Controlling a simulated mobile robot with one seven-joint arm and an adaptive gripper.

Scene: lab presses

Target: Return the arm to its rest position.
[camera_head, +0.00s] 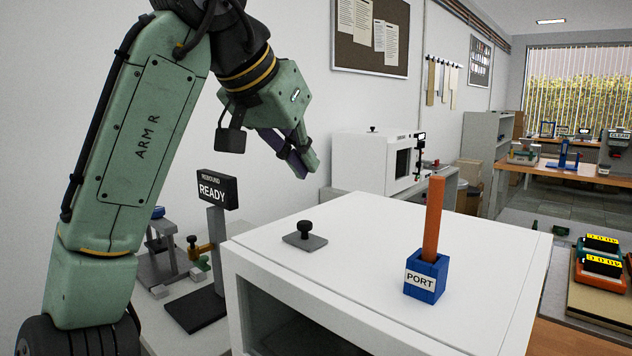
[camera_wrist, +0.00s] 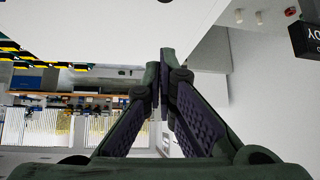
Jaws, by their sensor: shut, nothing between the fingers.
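My gripper (camera_head: 306,165) is in the air above and behind the white cabinet's left part in the head view, pointing down and to the right. Its fingers are shut with nothing between them. In the wrist view, the two dark ribbed fingers (camera_wrist: 165,75) come together at the tips. My green arm rises at the left of the head view and bends over at the top. The gripper touches nothing that I can see.
A white cabinet (camera_head: 450,250) bears a black knob on a plate (camera_head: 305,236) and a blue PORT block (camera_head: 427,278) with an upright orange rod (camera_head: 434,215). A READY sign (camera_head: 213,190) stands left of the cabinet. A white box-shaped machine (camera_head: 362,160) stands behind.

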